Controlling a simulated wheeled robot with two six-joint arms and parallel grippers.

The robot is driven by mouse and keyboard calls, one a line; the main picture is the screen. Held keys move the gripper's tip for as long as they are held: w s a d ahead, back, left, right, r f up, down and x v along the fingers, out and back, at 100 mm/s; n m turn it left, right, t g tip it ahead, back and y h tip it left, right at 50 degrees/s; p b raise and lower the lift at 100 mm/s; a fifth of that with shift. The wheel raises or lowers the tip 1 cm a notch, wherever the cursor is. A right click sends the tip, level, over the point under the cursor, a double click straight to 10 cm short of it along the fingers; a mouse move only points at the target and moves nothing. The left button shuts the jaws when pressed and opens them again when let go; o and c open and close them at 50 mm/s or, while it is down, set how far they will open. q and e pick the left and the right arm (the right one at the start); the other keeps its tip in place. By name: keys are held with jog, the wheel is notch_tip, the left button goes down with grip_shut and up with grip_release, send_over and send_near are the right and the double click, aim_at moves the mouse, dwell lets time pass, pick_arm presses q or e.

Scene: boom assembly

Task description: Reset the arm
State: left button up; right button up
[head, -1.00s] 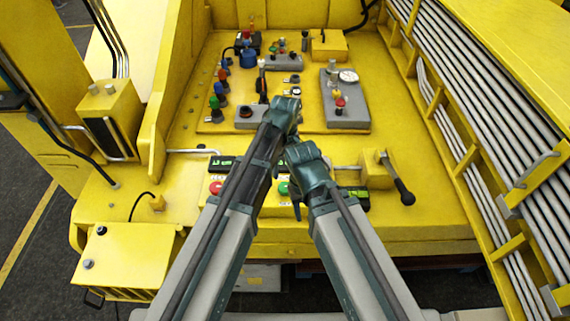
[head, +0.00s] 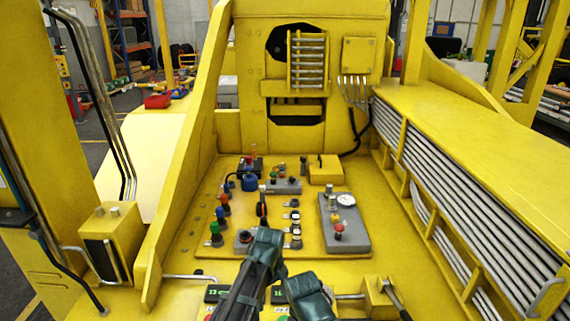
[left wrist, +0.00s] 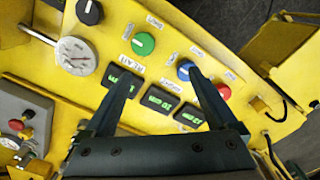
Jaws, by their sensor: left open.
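My left gripper (head: 264,240) is over the lower middle of the yellow control panel (head: 200,255) in the head view. In the left wrist view, its two dark fingers (left wrist: 160,75) are apart, with nothing held between them. Several green-lit displays (left wrist: 158,99) lie below, partly behind the fingers. My right gripper (head: 304,298) is beside the left one, at the bottom of the head view; its fingers are hidden.
A grey box with a gauge (head: 345,200) and a row of coloured knobs (head: 221,215) stand on the panel. A black-handled lever (head: 394,298) is at lower right. Grey pipes (head: 480,190) run along the right. A yellow wall (head: 185,150) bounds the left.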

pick_arm(q)
jog(key=s+a+m, duration=0.7)
jog(key=s+a, duration=0.3)
jog(key=a, duration=0.4)
jog(key=s+d+f+m+b, duration=0.2)
jog(key=d+f+b, duration=0.3)
jog(key=f+b, duration=0.3)
jog(key=s+d+f+m+y+b, duration=0.1)
jog(key=s+d+f+m+b, duration=0.1)
jog(key=d+f+b, duration=0.4)
jog(key=shift+s+d+f+b, duration=0.3)
jog(key=shift+s+f+b, duration=0.4)
jog(key=shift+f+b, duration=0.2)
